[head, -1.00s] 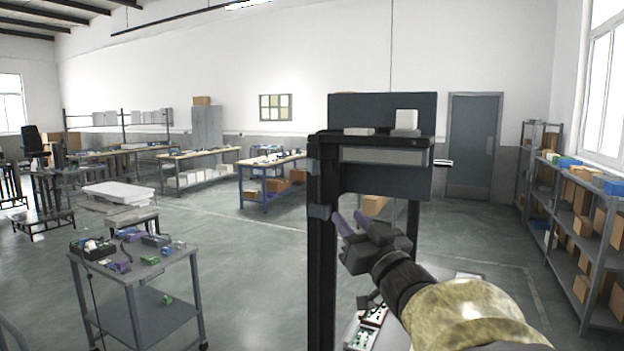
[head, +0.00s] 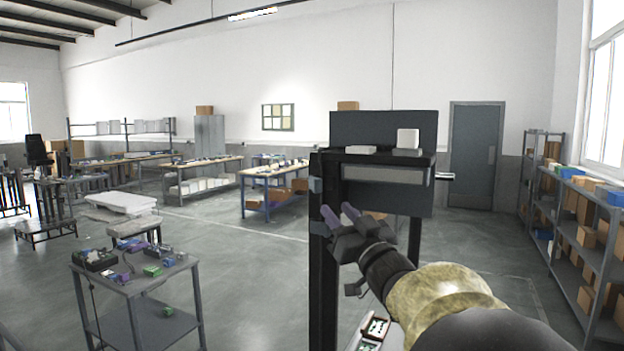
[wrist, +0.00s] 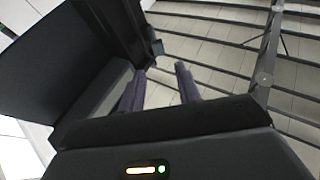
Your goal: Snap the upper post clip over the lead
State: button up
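The dark lift column (head: 324,270) stands right of centre in the head view. A small grey clip, apparently the upper post clip (head: 315,185), sits on its left edge, standing open or shut I cannot tell. A small grey piece, possibly the same clip, shows on the dark post in the wrist view (wrist: 157,47). My gripper (head: 337,213) is in front of the post, a little below and right of the upper clip. In the wrist view my gripper's two purple-grey fingers (wrist: 162,86) are apart with nothing between them. I cannot make out the lead.
A trolley with small parts (head: 135,287) stands at the left. Shelving with boxes (head: 580,225) lines the right. Open floor lies between trolley and column.

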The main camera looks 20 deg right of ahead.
aim_at(317, 186)
jog(key=p+x, duration=0.4)
jog(key=x, duration=0.7)
jog(key=shift+c, duration=0.4)
